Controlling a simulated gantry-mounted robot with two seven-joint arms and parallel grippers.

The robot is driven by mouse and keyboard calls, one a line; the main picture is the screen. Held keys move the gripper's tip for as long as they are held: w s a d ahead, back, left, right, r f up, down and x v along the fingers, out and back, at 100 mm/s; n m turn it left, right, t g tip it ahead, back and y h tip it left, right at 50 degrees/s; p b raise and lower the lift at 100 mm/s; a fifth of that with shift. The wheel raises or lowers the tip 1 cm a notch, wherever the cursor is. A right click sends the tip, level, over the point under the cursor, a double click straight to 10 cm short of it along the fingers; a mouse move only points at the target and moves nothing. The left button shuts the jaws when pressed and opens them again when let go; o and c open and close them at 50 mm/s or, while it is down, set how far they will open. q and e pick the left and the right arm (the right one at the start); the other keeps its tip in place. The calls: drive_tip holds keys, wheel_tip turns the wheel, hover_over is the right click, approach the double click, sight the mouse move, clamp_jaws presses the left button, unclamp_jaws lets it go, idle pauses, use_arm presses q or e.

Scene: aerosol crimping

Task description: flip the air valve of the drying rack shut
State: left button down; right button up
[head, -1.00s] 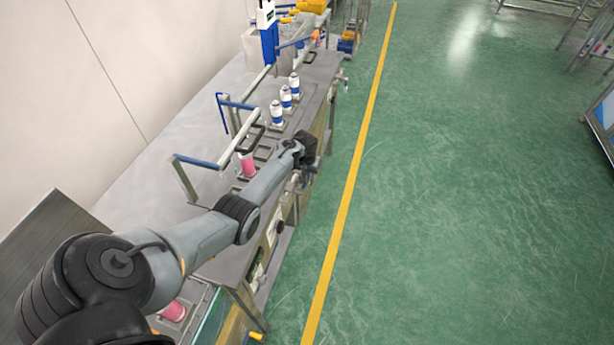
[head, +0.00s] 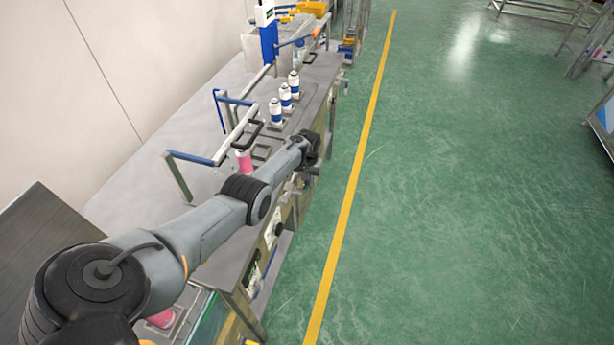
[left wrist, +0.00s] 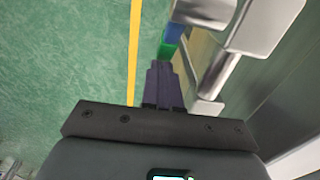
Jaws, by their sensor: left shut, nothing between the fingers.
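My left arm reaches along the front edge of the metal bench in the head view. Its gripper (head: 300,184) hangs at the bench's front side, small and partly hidden by the wrist. In the left wrist view the dark fingers (left wrist: 165,86) are together, with nothing between them. A slim green and blue piece (left wrist: 168,44) shows just beyond the fingertips. I cannot tell whether it is the air valve's lever or whether the fingers touch it. A bright metal pipe or handle (left wrist: 218,74) is close to the right of the fingers. I cannot make out the drying rack for certain.
The bench (head: 205,120) carries white-and-blue cans (head: 285,97), a pink can (head: 243,162) and blue-topped metal frames (head: 190,157). A white wall (head: 90,90) stands behind it. Green floor with a yellow line (head: 350,190) is clear to the right.

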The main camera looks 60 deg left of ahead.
use_arm(q)
drive_tip(key=shift+s+d+f, duration=0.1)
drive_tip(key=shift+s+f, duration=0.05)
drive_tip(key=shift+f, duration=0.5)
drive_tip(key=shift+s+d+f, duration=0.1)
drive_tip(key=shift+f, duration=0.5)
use_arm(e)
drive_tip(key=shift+f, duration=0.35)
drive_tip(key=shift+d, duration=0.1)
